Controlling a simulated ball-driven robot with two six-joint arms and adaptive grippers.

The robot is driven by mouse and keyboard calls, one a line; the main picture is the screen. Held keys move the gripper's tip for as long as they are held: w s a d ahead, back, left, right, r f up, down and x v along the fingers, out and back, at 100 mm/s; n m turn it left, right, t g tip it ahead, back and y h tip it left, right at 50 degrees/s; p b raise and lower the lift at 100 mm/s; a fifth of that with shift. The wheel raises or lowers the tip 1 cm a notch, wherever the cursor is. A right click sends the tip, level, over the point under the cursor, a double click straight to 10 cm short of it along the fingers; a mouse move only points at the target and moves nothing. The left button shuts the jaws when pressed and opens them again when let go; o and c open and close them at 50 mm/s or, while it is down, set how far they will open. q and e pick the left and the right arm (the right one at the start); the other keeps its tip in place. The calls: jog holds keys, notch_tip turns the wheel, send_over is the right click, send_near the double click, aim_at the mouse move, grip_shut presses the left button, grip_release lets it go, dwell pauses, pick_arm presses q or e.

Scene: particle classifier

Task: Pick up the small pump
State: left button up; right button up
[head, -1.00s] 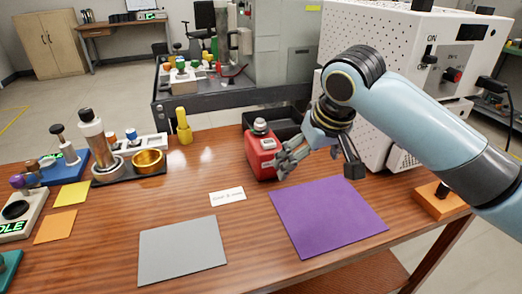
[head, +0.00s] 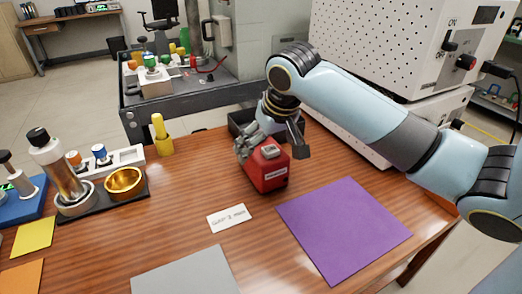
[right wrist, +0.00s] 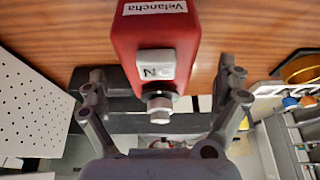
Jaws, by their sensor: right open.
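The small pump is a red box (head: 267,172) with a grey top switch and a white label, standing upright on the wooden table. In the right wrist view the open fingers (right wrist: 166,85) flank the nozzle end, with gaps on both sides. My left gripper is not in view.
A black tray (head: 243,125) lies behind the pump, near the white perforated machine (head: 400,50). A purple mat (head: 345,228), a white card (head: 229,217) and a grey mat (head: 188,274) lie in front. A golden bowl (head: 124,182) and yellow bottle (head: 161,136) stand left.

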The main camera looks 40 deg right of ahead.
jog(key=shift+w+f, duration=0.2)
jog(key=shift+f, duration=0.2)
jog(key=b+x, duration=0.1)
jog(key=x, duration=0.4)
jog(key=shift+d, duration=0.15)
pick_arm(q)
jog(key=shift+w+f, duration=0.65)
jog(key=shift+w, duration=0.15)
pick_arm(e)
jog(key=shift+s+r, duration=0.1)
jog(key=c, duration=0.6)
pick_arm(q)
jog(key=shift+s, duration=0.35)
pick_arm(e)
jog(key=shift+r, duration=0.1)
jog(key=c, duration=1)
